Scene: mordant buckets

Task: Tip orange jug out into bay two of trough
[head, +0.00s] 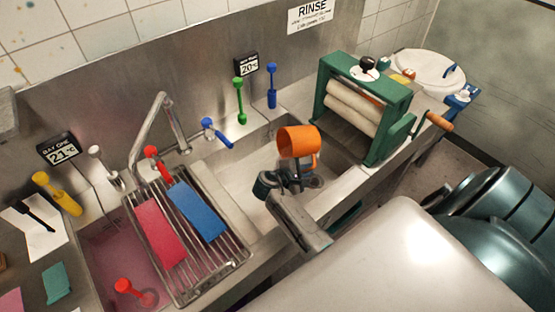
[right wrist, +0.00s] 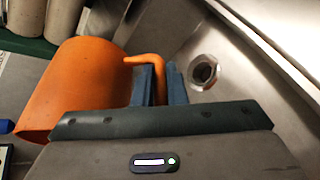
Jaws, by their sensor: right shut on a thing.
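The orange jug (head: 298,141) is held up over the right basin of the trough (head: 250,168). It looks tilted on its side, with its mouth towards the left in the head view. My right gripper (head: 291,172) is shut on the jug's handle. In the right wrist view the handle (right wrist: 150,63) sits between the blue fingers (right wrist: 160,85), with the jug body (right wrist: 82,85) to their left. The basin's drain (right wrist: 204,73) shows beyond. I cannot see any liquid leaving the jug. My left gripper is out of view.
A metal rack (head: 239,262) with red and blue cloths lies over the trough's left part, beside pink liquid (head: 105,250). A faucet (head: 160,120) stands behind it. A green wringer (head: 395,100) with rollers stands right of the jug. Displays read 21 and 20.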

